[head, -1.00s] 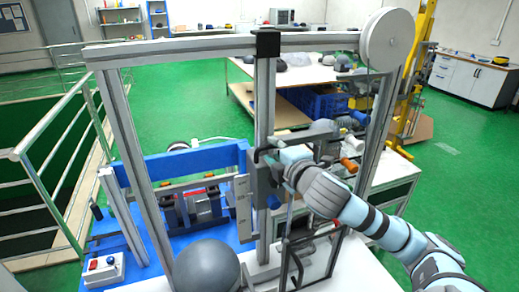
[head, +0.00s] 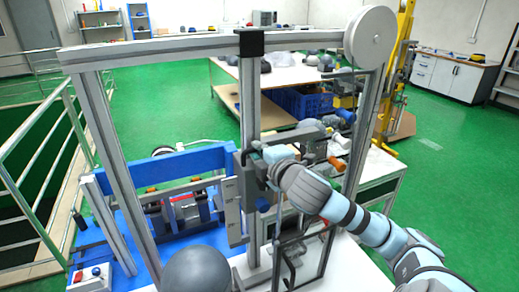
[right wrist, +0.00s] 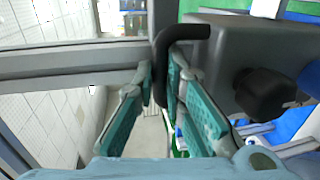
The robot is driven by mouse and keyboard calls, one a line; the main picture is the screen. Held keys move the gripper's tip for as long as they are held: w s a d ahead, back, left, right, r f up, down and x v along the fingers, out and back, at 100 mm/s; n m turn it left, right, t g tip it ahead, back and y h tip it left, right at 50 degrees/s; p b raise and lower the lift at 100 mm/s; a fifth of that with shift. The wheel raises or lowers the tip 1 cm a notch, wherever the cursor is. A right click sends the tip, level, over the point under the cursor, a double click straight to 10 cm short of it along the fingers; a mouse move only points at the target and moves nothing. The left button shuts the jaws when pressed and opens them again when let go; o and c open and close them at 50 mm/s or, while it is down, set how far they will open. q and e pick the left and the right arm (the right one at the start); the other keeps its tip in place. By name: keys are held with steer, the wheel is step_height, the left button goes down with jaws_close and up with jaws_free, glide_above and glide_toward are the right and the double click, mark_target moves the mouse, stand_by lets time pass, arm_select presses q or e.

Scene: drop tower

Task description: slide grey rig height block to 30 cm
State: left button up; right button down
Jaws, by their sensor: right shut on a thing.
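The grey height block (head: 251,178) sits on the vertical post (head: 250,95) of the grey rig, roughly midway down. In the right wrist view the block (right wrist: 235,50) fills the upper right, with a black bent handle (right wrist: 185,33) and a dark knob (right wrist: 265,93) on it. My right gripper (head: 266,158) is at the block. In the right wrist view its teal fingers (right wrist: 160,88) are closed around the handle's downward part. A pale plate (head: 235,210) stands beside the post; any scale marks are too small to read. My left gripper is not in view.
A dark grey ball (head: 196,270) is at the rig's foot. A clear framed panel (head: 312,255) stands below my right arm. A blue-framed fixture (head: 185,165) is behind on the left. A white pulley wheel (head: 370,37) tops the rig's right corner.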

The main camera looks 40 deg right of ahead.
steer(key=shift+f, duration=0.3)
steer(key=c, duration=1.7)
jaws_free()
steer(key=shift+o, duration=0.2)
